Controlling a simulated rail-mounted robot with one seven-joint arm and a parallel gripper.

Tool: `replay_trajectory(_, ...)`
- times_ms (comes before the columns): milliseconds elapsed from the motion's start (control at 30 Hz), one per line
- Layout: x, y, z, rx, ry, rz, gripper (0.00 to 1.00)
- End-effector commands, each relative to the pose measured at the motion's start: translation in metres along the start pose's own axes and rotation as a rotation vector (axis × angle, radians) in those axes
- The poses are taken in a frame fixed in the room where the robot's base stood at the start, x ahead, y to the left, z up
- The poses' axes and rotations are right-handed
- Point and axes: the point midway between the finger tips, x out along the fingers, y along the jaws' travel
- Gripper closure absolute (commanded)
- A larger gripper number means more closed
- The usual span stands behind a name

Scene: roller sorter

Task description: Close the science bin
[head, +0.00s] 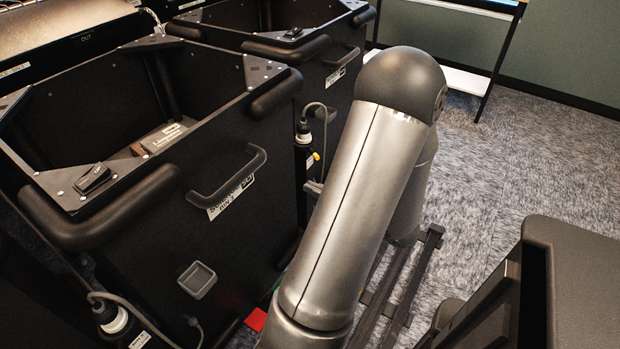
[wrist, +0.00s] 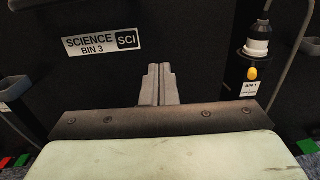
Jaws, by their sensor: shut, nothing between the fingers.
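The science bin (head: 225,240) is the large black tub at left in the head view. Its open top shows, with grey corner plates, rounded bumpers and a bar handle (head: 232,178) on its front. Its front seems to stand further out than its neighbour's. My gripper (wrist: 158,72) is shut and empty, pointing at this front, right of the plate. I cannot tell whether the fingertips touch it. My arm hides the gripper in the head view.
A second black bin (head: 318,75) stands behind the first. A cabled connector (wrist: 257,45) with a yellow button is right of my gripper. A small light-coloured box (head: 168,136) lies inside the science bin. Carpet (head: 540,150) is open at right; a dark panel (head: 580,270) stands lower right.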

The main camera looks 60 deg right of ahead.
Motion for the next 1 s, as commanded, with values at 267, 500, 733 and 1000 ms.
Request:
replay_trajectory(267, 0.06, 0.002, -0.002, -0.002, 0.0, 0.007, 1.0)
replay_trajectory(500, 0.103, 0.001, -0.002, -0.002, 0.0, 0.005, 1.0)
replay_trajectory(733, 0.121, 0.001, -0.001, -0.002, 0.002, 0.003, 1.0)
replay_trajectory(1000, 0.122, 0.001, 0.0, -0.001, 0.002, 0.002, 1.0)
